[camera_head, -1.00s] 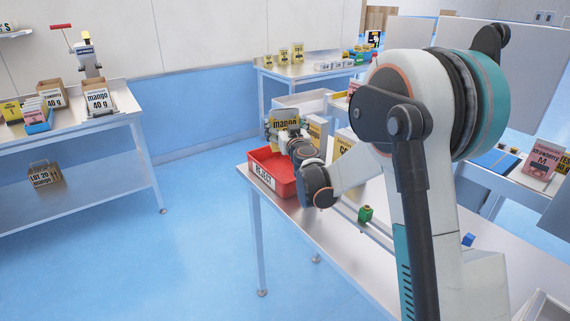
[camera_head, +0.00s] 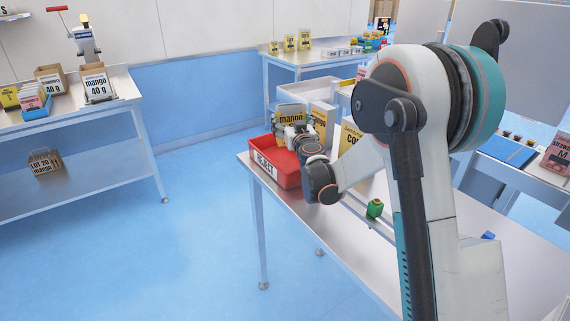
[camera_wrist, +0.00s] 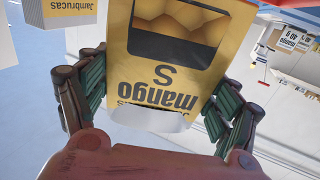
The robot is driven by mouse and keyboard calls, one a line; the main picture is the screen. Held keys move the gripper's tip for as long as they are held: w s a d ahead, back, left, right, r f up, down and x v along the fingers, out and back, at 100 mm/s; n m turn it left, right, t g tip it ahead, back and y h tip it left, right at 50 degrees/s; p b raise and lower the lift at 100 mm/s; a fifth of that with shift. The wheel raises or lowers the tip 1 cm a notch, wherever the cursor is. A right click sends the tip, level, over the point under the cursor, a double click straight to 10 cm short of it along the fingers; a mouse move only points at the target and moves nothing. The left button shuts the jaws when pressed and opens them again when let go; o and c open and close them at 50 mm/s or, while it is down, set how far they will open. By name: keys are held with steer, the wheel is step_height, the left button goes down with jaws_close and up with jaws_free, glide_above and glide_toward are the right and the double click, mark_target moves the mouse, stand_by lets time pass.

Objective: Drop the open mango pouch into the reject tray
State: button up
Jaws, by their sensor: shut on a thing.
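The yellow mango pouch (camera_head: 291,116) is upright above the red reject tray (camera_head: 264,157), near its back right side in the head view. In the wrist view the mango pouch (camera_wrist: 165,70) shows upside down, with a window of orange-yellow pieces, an "S" and a pale opening at its edge near my palm. My gripper (camera_wrist: 165,105) has its green-padded fingers on both sides of the pouch and is shut on it. In the head view my gripper (camera_head: 297,133) partly hides the pouch and tray. I cannot tell whether the pouch touches the tray.
Cartons (camera_head: 322,120) stand right behind the tray on the same table. A small green block (camera_head: 375,208) lies on the table's front part. A back table (camera_head: 310,62) and a left table (camera_head: 125,90) hold more goods. The tray's left side looks empty.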

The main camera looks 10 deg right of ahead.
steer(key=shift+f, duration=0.1)
steer(key=o, duration=0.9)
steer(key=shift+c, duration=0.2)
step_height(320, 180, up, 10)
